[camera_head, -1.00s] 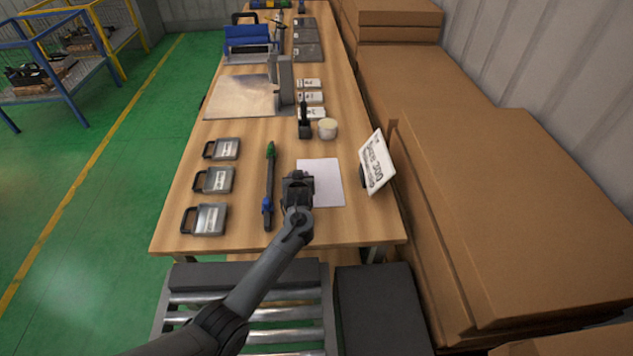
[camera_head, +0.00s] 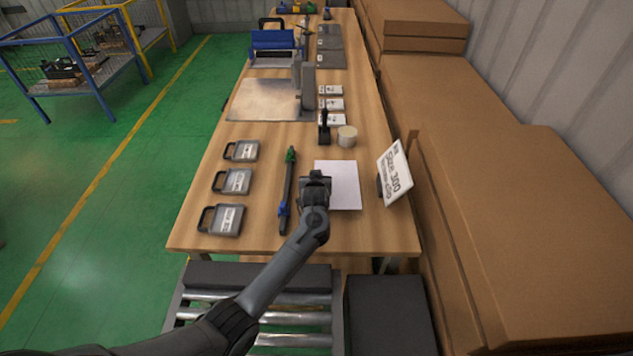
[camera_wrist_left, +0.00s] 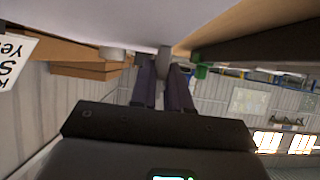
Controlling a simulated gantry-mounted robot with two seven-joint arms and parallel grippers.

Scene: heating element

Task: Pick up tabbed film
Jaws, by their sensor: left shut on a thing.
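The tabbed film looks like a white sheet (camera_head: 343,186) lying on the wooden table (camera_head: 380,228) in the head view. My left gripper (camera_head: 315,182) is at the sheet's left edge and covers part of it. In the left wrist view the sheet's pale surface (camera_wrist_left: 90,18) fills the top. There my left gripper's fingers (camera_wrist_left: 165,82) are shut around a small grey tab (camera_wrist_left: 165,58) that meets the sheet. Whether the sheet is clear of the table cannot be told. My right gripper is not in view.
A long dark tool (camera_head: 287,190) with green and blue ends lies left of my gripper. Several grey handled blocks (camera_head: 233,181) line the left side. A tilted sign (camera_head: 395,173) stands to the right. A white round pot (camera_head: 347,136) and a black holder (camera_head: 324,133) stand behind the sheet.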

